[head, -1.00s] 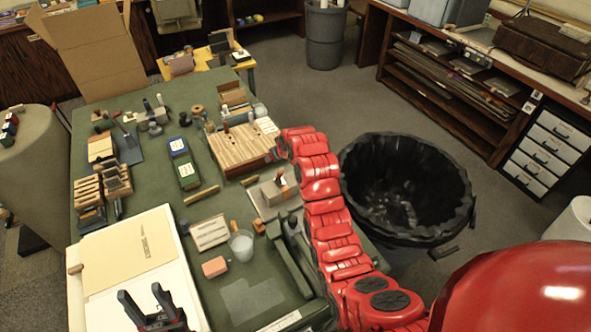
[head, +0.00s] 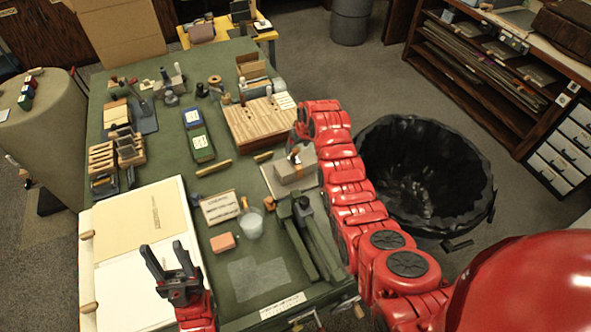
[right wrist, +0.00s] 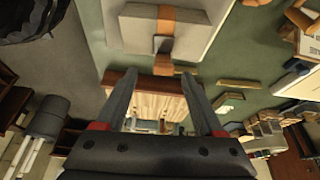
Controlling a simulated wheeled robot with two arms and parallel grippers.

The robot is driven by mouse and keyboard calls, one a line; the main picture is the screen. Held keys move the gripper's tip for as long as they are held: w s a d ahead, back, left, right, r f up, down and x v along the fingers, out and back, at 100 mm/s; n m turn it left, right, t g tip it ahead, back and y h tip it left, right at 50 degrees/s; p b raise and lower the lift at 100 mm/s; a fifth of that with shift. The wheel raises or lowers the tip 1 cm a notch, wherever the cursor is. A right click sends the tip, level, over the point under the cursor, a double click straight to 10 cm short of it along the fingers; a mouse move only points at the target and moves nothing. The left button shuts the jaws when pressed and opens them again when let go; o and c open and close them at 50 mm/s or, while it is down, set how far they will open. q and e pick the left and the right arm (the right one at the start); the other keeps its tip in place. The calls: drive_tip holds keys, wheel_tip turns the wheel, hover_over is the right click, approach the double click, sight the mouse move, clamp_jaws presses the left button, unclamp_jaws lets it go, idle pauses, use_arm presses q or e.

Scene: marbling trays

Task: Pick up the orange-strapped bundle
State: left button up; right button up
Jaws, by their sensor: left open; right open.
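The orange-strapped bundle (head: 302,169) is a grey block with an orange strap and a small dark piece on it. It lies on a pale board (head: 272,182) at the right side of the green table. It also shows at the top of the right wrist view (right wrist: 137,30). My right gripper (right wrist: 158,78) is open and empty, apart from the bundle in that view. In the head view my right gripper (head: 296,143) is small and dark, just beyond the bundle's far side. My left gripper (head: 164,249) is open and empty over the front left of the table.
A wooden slatted block (head: 262,121) stands behind the bundle. Dark green rails (head: 318,246) lie in front of it. A cup (head: 250,224) and a pink block (head: 222,242) are to the left. A black bin (head: 480,205) stands right of the table.

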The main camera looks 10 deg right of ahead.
sight(296, 150)
drive_tip(key=shift+b+x, duration=0.4)
drive_tip(key=shift+x, duration=0.85)
drive_tip(key=b+x, duration=0.1)
drive_tip(key=x, duration=0.1)
drive_tip(key=shift+s+a+f+b, duration=0.1)
drive_tip(key=shift+a+f+b, duration=0.05)
drive_tip(key=shift+f+b, duration=0.25)
drive_tip(key=shift+w+a+f+b, duration=0.1)
drive_tip(key=shift+w+f+b, duration=0.2)
drive_tip(key=shift+f+b, duration=0.15)
drive_tip(key=shift+r, duration=0.2)
drive_tip(key=shift+c, duration=0.4)
clamp_jaws()
